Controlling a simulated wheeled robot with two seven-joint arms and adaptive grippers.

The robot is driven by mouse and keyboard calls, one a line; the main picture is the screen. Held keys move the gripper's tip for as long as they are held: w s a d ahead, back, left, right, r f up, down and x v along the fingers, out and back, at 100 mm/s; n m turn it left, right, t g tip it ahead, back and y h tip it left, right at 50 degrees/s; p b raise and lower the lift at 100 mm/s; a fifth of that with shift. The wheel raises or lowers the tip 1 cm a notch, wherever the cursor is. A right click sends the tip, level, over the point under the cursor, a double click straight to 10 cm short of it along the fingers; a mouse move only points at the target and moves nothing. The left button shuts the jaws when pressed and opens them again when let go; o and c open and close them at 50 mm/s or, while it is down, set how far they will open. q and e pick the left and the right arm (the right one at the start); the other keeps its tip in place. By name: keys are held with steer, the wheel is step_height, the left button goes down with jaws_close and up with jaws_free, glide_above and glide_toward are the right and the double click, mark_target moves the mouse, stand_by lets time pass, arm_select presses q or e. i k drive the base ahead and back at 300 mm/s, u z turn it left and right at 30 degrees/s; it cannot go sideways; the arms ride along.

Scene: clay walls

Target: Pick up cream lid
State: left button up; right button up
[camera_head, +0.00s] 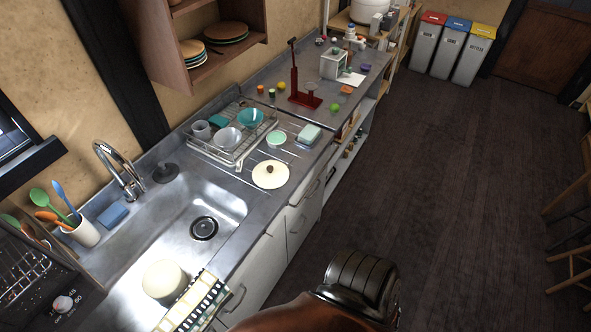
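The cream lid (270,174), round with a small dark knob in its middle, lies flat on the ribbed metal drainboard to the right of the sink. It is in full view, and nothing covers it. A dark ribbed part with a brown-orange part beside it, which looks like one of my arm links, shows at the bottom centre, well below the lid. No fingertips of my left or right gripper show.
A dish rack (236,148) with bowls stands behind the lid. A green-topped container (276,139) and a pale green box (309,134) are near it. The sink (182,213) is to the left, with a cream round object (164,279) at its front. The floor at right is mostly clear.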

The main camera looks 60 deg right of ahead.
mark_target(268, 175)
steer(key=z, duration=1.8)
steer(key=k, duration=0.5)
steer(key=u, duration=0.5)
steer(key=i, duration=1)
steer(key=u, duration=0.65)
